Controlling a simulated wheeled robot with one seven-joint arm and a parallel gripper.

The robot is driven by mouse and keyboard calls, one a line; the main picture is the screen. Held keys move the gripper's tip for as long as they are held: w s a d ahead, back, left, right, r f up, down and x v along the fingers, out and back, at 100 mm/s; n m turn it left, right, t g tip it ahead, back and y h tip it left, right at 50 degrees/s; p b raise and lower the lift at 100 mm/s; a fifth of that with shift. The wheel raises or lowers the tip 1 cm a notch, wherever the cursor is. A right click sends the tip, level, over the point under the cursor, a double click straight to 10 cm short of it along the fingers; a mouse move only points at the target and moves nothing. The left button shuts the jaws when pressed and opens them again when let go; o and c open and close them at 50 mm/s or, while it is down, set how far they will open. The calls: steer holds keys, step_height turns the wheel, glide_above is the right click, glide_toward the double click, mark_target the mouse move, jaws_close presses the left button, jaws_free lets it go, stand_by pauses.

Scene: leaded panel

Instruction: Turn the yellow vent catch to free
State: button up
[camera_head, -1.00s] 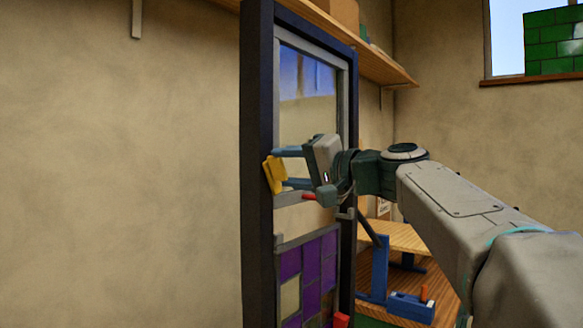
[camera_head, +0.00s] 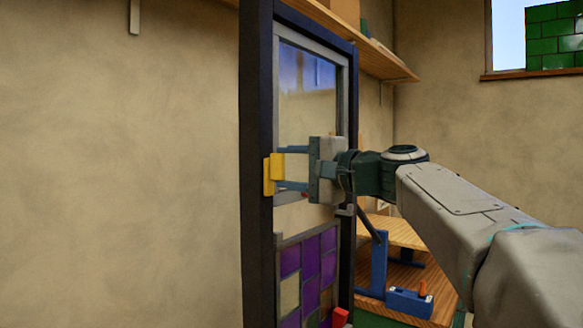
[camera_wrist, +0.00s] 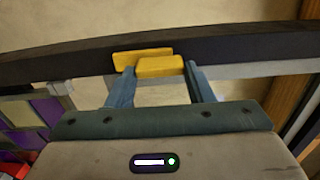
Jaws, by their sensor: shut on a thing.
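The yellow vent catch (camera_head: 273,174) is mounted on the left upright of the dark frame (camera_head: 258,240). It stands upright in the head view. My gripper (camera_head: 283,168) reaches it from the right, with one finger above and one below, shut on the catch. In the wrist view the catch (camera_wrist: 158,64) lies between the tips of my gripper's fingers (camera_wrist: 160,70), against the dark frame bar. A yellow plate behind its front block sticks out to the left there.
The framed panel has clear glass above and purple and tan leaded panes (camera_head: 310,270) below. A red block (camera_head: 340,317) is low on the frame. A wooden bench (camera_head: 400,236) with a blue tool (camera_head: 410,303) stands behind. A shelf (camera_head: 375,60) runs above.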

steer(key=shift+c, duration=0.2)
steer(key=o, duration=1)
steer(key=b+v, duration=0.2)
steer(key=v, duration=1.2)
steer(key=shift+a+f, duration=0.1)
steer(key=shift+f, duration=0.05)
steer(key=s+f+n+g+h+p, duration=0.1)
steer(key=s+f+n+g+h, duration=0.25)
steer(key=f, duration=1.25)
steer(key=s+f+g+h+p, duration=0.1)
steer(key=s+f+g+h, duration=0.35)
steer(key=f, duration=1.25)
steer(key=s+d+f+n+h, duration=0.4)
steer(key=s+f+h, duration=0.2)
steer(key=s+f, duration=0.2)
step_height(320, 180, down, 3)
steer(key=shift+r, duration=0.1)
